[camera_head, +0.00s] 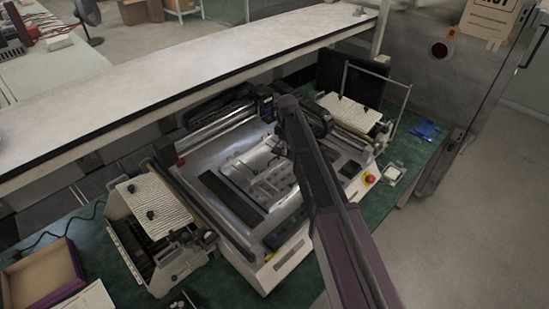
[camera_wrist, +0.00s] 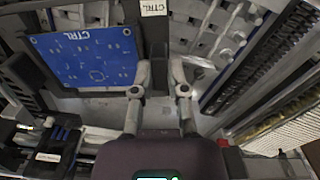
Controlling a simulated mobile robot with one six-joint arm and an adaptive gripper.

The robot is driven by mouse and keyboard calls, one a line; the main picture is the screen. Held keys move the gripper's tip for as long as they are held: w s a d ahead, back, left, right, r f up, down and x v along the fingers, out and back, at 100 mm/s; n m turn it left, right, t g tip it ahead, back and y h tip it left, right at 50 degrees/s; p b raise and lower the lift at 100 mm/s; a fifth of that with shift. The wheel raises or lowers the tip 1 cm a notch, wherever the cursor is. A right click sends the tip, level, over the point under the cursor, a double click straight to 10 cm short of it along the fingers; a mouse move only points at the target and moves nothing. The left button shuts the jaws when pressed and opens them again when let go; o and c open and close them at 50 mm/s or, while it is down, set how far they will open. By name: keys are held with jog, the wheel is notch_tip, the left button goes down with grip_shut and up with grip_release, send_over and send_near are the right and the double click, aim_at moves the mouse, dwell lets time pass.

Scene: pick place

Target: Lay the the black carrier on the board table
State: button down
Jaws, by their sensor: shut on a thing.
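My gripper (camera_wrist: 160,76) is in the lower middle of the wrist view. Its two fingers are shut on a narrow dark piece, which I take to be the black carrier (camera_wrist: 157,52). A white CTRL label (camera_wrist: 153,8) shows at the far end of it. A blue circuit board (camera_wrist: 88,56), also marked CTRL, lies just left of the fingers; whether it touches the carrier I cannot tell. In the head view my arm reaches over the open machine, and the gripper and carrier cannot be made out. The grey metal board table (camera_head: 268,172) is partly behind the arm.
A feeder unit (camera_head: 155,215) with a ribbed cover stands left of the machine, another (camera_head: 350,112) at the back right. A red stop button (camera_head: 370,178) sits on the right edge. A long white shelf (camera_head: 180,75) runs behind. An open box (camera_head: 45,275) lies front left.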

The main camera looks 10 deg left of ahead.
jog(key=s+a+f+m+b, duration=0.1)
jog(key=s+a+m, duration=0.2)
jog(key=s+a, duration=0.1)
jog(key=shift+s+m, duration=0.3)
jog(key=shift+s, duration=0.4)
jog(key=shift+f, duration=0.25)
jog(key=shift+f+b, duration=3.3)
jog(key=shift+b, duration=0.2)
jog(key=shift+f+b, duration=0.85)
jog(key=c, duration=0.6)
grip_release()
